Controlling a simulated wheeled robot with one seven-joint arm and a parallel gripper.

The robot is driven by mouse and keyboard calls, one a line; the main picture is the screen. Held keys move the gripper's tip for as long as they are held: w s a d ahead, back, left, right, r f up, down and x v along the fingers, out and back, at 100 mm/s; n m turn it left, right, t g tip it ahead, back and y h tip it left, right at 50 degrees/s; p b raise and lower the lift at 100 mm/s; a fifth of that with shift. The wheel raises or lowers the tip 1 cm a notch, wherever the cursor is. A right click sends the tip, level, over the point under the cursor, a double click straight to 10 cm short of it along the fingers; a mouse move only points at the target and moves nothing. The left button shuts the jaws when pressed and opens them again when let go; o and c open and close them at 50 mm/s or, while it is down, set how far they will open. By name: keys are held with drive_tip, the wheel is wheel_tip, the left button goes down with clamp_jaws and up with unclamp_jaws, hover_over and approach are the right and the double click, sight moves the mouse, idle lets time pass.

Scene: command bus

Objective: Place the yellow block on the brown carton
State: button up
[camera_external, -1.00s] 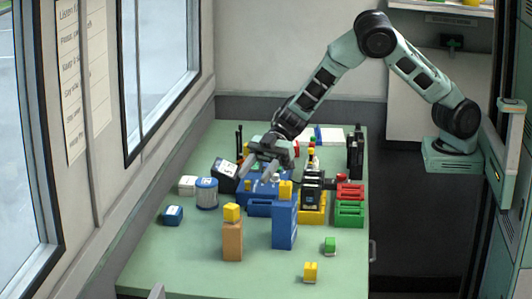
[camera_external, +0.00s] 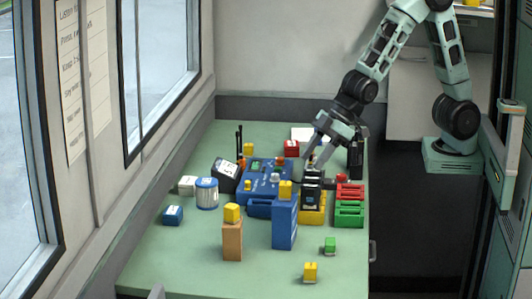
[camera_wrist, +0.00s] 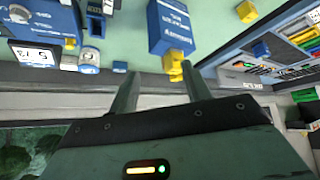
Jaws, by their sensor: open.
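The brown carton (camera_external: 232,241) stands upright near the front left of the table, and a yellow block (camera_external: 232,212) sits on its top. Another yellow block (camera_external: 285,190) sits on the tall blue carton (camera_external: 284,225). In the wrist view a yellow block (camera_wrist: 173,66) shows at the end of a blue carton (camera_wrist: 171,27), beyond my fingertips. More yellow blocks lie on the table, one at the front (camera_external: 310,270) and one at the back (camera_external: 248,149). My gripper (camera_external: 313,155) is open and empty above the back right of the table. I cannot make out the brown carton in the wrist view.
A black radio (camera_external: 355,158), red trays (camera_external: 349,191) and green trays (camera_external: 349,214) line the right edge. A blue device (camera_external: 263,180), a blue tin (camera_external: 207,193) and a tilted clock (camera_external: 225,174) stand mid-left. A green block (camera_external: 330,245) is at front right. The front left is clear.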

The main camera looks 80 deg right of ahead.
drive_tip(key=s+d+g+h, duration=0.1)
drive_tip(key=s+d+g, duration=0.1)
drive_tip(key=s, duration=0.9)
drive_tip(key=s+d+g+h, duration=0.2)
drive_tip(key=s+g, duration=0.2)
drive_tip(key=s, duration=0.8)
drive_tip(key=shift+f, duration=0.35)
drive_tip(key=shift+s, duration=0.1)
drive_tip(key=shift+a+r+p, duration=0.1)
drive_tip(key=shift+r+p, duration=0.25)
